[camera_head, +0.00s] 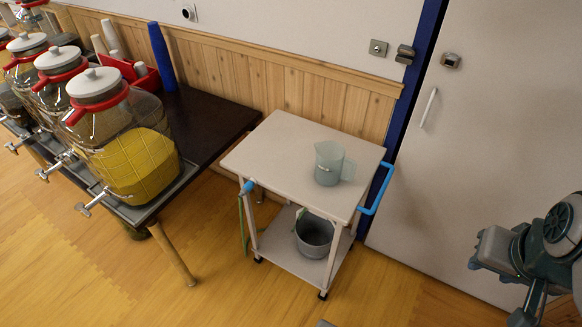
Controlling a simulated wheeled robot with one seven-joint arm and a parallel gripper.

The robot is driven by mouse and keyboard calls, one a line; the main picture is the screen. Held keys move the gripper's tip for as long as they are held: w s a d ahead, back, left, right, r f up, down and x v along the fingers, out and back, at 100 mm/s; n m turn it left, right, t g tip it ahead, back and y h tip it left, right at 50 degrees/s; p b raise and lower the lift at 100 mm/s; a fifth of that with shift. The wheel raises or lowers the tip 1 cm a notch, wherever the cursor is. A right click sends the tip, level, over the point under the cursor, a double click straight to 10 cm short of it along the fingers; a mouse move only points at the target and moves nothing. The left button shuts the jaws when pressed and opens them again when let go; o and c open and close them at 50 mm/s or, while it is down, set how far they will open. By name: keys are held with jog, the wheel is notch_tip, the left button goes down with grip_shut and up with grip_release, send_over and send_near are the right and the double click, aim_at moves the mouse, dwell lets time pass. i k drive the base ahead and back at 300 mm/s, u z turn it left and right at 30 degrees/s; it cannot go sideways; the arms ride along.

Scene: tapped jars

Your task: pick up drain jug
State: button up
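The drain jug (329,164) is a translucent pale blue-grey jug with its handle on the right side. It stands upright on the white top of a small cart (275,140), right of the middle of that top. Part of my arm shows at the right edge, and what looks like my gripper (521,318) is cut off by the bottom edge. It is far to the right of the jug and apart from it. Whether it is open or shut does not show.
A grey pot (314,236) sits on the cart's lower shelf. The cart has a blue handle (377,188) on its right. A dark table (210,122) on the left bears several tapped jars, one with yellow liquid (134,165). Open floor (400,290) lies in front.

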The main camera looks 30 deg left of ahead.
aim_at(332, 165)
jog(key=u, duration=1.1)
jog(key=i, duration=1)
jog(key=z, duration=0.05)
